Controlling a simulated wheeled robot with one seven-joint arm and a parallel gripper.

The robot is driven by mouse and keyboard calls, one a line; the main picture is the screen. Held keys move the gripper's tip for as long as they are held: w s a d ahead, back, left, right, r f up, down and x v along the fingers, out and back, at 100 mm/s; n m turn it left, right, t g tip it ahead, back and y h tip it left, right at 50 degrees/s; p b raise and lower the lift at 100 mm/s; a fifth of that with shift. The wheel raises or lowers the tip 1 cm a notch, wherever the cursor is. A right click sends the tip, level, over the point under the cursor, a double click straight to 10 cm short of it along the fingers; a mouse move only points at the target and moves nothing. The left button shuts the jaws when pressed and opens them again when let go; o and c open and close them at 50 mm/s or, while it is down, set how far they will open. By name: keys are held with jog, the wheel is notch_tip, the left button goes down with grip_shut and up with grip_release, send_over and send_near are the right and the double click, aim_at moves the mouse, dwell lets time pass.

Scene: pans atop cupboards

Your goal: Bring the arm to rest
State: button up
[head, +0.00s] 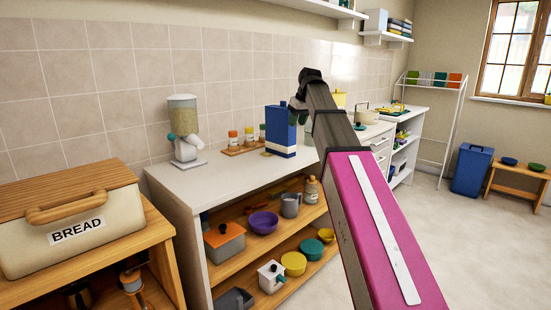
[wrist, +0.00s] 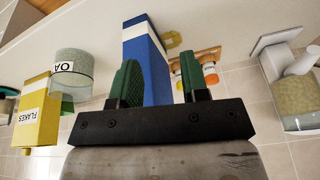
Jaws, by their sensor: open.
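My arm reaches out over the white counter (head: 225,178) in the head view. My gripper (head: 298,112) is at its far end, beside the upper right part of a blue box with a white band (head: 279,130). The box stands upright on the counter. In the wrist view my gripper (wrist: 159,70) shows two green finger pads spread apart. The blue box (wrist: 152,70) appears in the gap between them. The pads look open and not closed on it; the exact distance to the box is hard to tell. My arm hides part of the counter behind it.
A grain dispenser (head: 184,130) and spice jars (head: 248,136) stand left of the box. A yellow flakes box (wrist: 34,110) and an oat jar (wrist: 74,70) are close by in the wrist view. A bread bin (head: 75,225) is at left. Open floor (head: 460,240) lies at right.

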jog(key=s+d+f+m+g+h, duration=0.1)
jog(key=s+d+f+m, duration=0.3)
jog(key=f, duration=0.9)
jog(key=s+d+f+n, duration=0.1)
jog(key=s+f, duration=0.6)
jog(key=f, duration=0.6)
jog(key=s+d+f+m+g+h, duration=0.1)
jog(key=s+d+f+m, duration=0.3)
jog(key=f, duration=1)
jog(key=s+d+f, duration=0.1)
jog(key=s+f, duration=0.9)
jog(key=s, duration=0.2)
jog(key=shift+s+f+g+h, duration=0.25)
jog(key=shift+f+g+h, duration=0.05)
jog(key=shift+g, duration=0.1)
